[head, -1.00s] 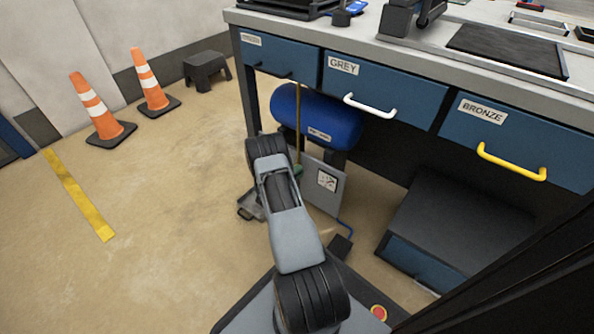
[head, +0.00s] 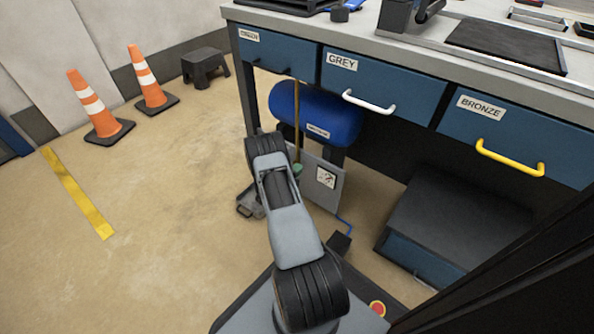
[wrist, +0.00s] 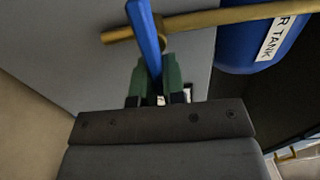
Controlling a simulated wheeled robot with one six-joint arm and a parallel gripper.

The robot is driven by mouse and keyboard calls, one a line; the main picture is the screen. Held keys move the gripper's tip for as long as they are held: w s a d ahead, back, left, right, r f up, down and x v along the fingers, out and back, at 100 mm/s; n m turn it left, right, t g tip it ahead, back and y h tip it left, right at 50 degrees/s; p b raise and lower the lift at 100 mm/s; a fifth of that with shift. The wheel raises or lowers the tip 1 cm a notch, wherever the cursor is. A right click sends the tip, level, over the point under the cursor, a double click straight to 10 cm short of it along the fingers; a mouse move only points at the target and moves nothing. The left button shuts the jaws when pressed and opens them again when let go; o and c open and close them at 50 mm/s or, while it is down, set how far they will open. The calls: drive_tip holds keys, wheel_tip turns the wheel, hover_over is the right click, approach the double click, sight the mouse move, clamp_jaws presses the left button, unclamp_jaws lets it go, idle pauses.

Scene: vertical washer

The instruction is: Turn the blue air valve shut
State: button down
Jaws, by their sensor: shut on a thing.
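The blue valve handle (wrist: 147,30) is a flat lever at the top of the wrist view. It lies across the brass pipe (wrist: 215,19) there, at a steep angle to it. My gripper (wrist: 153,72) has green fingers on either side of the handle's near end and is shut on it. In the head view the pipe (head: 297,115) runs down in front of the blue air tank (head: 335,112). My gripper (head: 297,168) is mostly hidden by my arm there, and the handle cannot be made out.
A grey panel with a gauge (head: 325,178) stands right beside my arm. The workbench (head: 375,40) with drawers overhangs the tank. A dark cabinet (head: 455,220) stands below it at right. Orange cones (head: 90,102) and a stool (head: 205,67) are at far left, with open floor between.

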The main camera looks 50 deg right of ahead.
drive_tip(key=c, duration=1.2)
unclamp_jaws()
drive_tip(key=shift+a, duration=0.1)
drive_tip(key=s+a+p, duration=0.1)
drive_tip(key=a+p, duration=0.3)
drive_tip(key=a, duration=0.9)
drive_tip(key=shift+a, duration=0.3)
